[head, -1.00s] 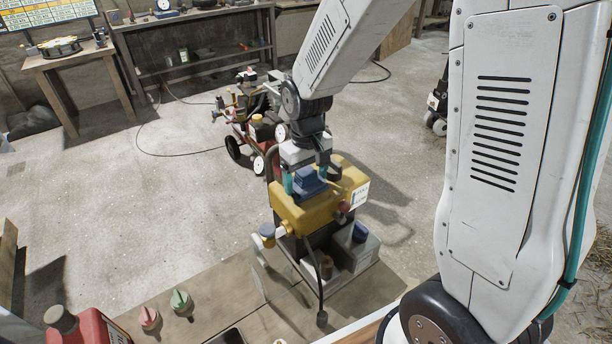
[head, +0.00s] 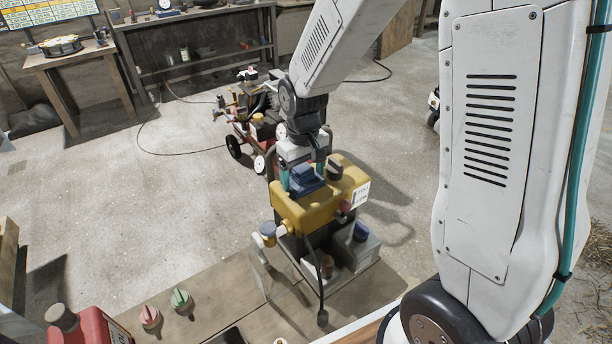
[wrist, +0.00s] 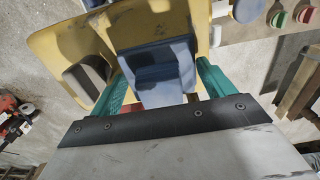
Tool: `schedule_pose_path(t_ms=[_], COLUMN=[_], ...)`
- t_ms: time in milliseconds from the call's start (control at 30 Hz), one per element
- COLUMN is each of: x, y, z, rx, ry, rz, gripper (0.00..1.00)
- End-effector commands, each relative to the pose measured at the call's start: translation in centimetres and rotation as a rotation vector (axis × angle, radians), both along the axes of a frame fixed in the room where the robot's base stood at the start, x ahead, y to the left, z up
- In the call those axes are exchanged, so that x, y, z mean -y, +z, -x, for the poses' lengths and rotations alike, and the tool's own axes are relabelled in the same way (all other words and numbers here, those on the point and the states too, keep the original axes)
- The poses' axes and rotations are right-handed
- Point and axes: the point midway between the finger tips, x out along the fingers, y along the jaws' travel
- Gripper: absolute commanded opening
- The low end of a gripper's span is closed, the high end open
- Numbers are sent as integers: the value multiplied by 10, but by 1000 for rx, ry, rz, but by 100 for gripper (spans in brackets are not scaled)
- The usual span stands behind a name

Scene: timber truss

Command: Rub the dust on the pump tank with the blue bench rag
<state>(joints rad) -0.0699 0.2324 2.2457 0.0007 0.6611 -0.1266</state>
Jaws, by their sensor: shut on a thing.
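The pump tank (head: 318,213) is yellow, with a white label on its right side in the head view. It also fills the upper left of the wrist view (wrist: 68,42), where faint dark smudges show on its top. My gripper (head: 306,177) is shut on the blue bench rag (head: 307,184), with a teal finger on each side. In the wrist view the folded rag (wrist: 157,75) lies between the fingers of my gripper (wrist: 165,87), against the tank's top. The rag hides the tank's surface under it.
A dark cap or grip (head: 334,169) stands on the tank, right of my gripper. A red wheeled machine (head: 255,120) stands behind. A red bottle (head: 88,326), a red knob (head: 150,317) and a green knob (head: 181,301) are on the near bench.

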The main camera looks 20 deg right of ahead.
Motion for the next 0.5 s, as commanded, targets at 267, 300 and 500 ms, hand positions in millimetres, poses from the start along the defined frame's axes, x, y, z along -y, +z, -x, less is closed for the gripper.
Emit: schedule_pose_path(t_ms=[267,300,500], x=[-2,-3,-3], y=[-2,-2,-3], z=[-10,-13,-15], rx=[-1,-1,0], ry=[0,0,0], rz=[0,0,0], gripper=[60,60,60])
